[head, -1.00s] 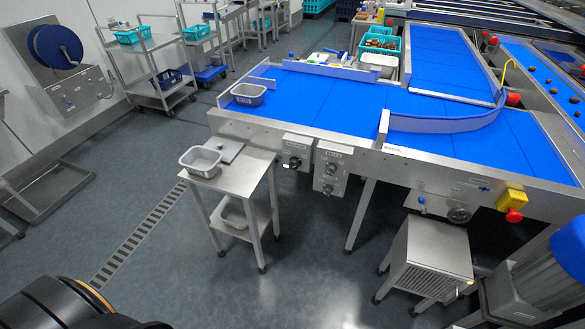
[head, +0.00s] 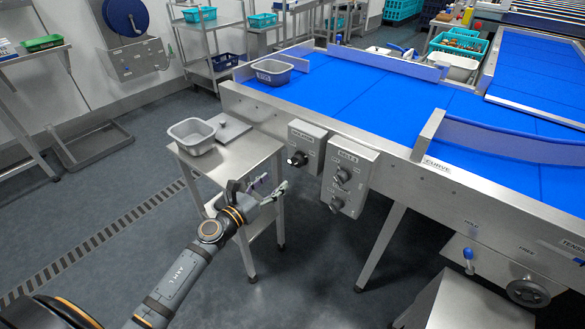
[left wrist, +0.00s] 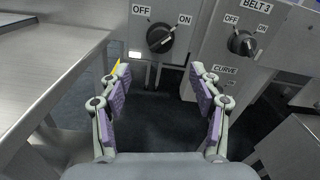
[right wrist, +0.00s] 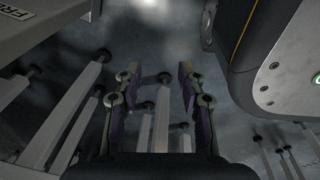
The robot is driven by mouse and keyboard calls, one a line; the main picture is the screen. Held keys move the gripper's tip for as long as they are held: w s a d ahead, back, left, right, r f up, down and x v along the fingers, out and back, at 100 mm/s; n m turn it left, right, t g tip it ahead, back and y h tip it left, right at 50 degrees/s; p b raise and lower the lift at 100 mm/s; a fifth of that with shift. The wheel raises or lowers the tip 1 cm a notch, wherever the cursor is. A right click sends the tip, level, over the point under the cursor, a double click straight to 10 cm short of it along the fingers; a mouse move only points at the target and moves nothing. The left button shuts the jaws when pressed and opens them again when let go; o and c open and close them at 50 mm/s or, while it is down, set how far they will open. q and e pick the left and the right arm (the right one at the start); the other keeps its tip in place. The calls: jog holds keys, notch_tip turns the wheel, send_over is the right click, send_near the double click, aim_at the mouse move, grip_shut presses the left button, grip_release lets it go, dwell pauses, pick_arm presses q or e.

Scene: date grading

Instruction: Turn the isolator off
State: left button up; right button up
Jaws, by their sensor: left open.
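The isolator box (head: 307,147) is a grey box on the belt frame's front side, with a black rotary knob (head: 298,158). In the left wrist view the isolator knob (left wrist: 160,38) sits between OFF and ON labels. Its handle slants, with the upper end towards ON. My left gripper (head: 259,188) is open and empty, below and left of the box in the head view. In the left wrist view its fingertips (left wrist: 160,72) are spread below the knob, apart from it. My right gripper (right wrist: 159,72) is open and empty over the floor, away from the box.
The Belt 3 box (head: 348,175), with its own knobs, hangs just right of the isolator. A steel stand (head: 245,160) with a grey tub (head: 193,137) is close to my left arm. The blue belt (head: 370,90) lies above and behind the boxes.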

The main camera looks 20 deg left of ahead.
aim_at(294, 165)
pick_arm(q)
jog(key=x, duration=0.9)
jog(key=shift+w+d+f+p, duration=0.1)
jog(key=shift+p, duration=0.3)
jog(key=shift+w+d, duration=0.2)
jog(key=shift+w, duration=0.35)
pick_arm(e)
jog(key=shift+s, duration=0.85)
pick_arm(q)
jog(key=c, duration=1.1)
jog(key=shift+c, duration=0.2)
